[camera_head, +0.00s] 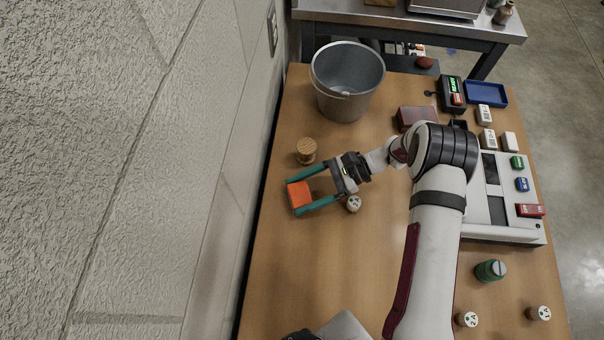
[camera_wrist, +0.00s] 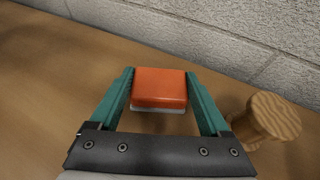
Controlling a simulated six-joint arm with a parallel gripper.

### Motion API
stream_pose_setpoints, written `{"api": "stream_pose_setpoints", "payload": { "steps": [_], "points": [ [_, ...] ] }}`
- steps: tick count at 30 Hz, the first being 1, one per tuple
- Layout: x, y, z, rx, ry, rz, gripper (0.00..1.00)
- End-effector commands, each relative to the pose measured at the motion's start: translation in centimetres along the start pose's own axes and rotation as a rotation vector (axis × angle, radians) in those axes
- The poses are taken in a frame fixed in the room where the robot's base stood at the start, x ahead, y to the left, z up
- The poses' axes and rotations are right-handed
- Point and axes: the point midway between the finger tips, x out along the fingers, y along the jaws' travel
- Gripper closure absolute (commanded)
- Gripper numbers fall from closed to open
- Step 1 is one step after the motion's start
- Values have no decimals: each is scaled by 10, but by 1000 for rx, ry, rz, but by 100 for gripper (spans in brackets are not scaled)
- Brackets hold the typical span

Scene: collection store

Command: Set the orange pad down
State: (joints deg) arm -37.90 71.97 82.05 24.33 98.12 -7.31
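The orange pad (camera_head: 299,195) is a small block with an orange top and a pale base, near the wall-side edge of the table. My gripper (camera_head: 294,197) has two teal fingers, one along each side of the pad, and looks shut on it. In the wrist view the pad (camera_wrist: 160,87) sits between the fingertips (camera_wrist: 159,85), with no clear gap on either side. The pad looks level, at or just above the wooden table (camera_head: 290,265); I cannot tell whether its underside touches.
A wooden spool-like piece (camera_head: 306,151) stands close beside one finger, also in the wrist view (camera_wrist: 266,120). A white-topped bottle (camera_head: 353,203) is by my gripper's base. A metal bucket (camera_head: 346,82) stands farther back. The wall (camera_head: 225,170) runs along the left. Table toward the front left is clear.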

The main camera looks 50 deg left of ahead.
Motion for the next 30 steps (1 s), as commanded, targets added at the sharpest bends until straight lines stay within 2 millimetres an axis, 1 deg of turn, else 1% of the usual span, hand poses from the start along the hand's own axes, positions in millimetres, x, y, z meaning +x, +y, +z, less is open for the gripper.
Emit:
{"api": "stream_pose_setpoints", "payload": {
  "steps": [1, 3, 9, 11, 14, 18, 21, 25, 27, 30],
  "points": [
    [0, 0, 0, 0, 0, 0, 10],
    [0, 0, 0, 0, 0, 0, 0],
    [0, 0, 1, -1, 0, 0, 0],
    [-4, 0, 2, -1, 1, -1, 0],
    [-24, -1, 2, -3, 2, -3, 0],
    [-65, 0, 2, -2, 3, -4, 0],
    [-91, 0, 2, -1, 2, -3, 0],
    [-113, 0, 2, -2, 1, -1, 0],
    [-119, 0, 2, -1, 1, -1, 0],
    [-122, 0, 2, -1, 1, 0, 0]
  ]
}}
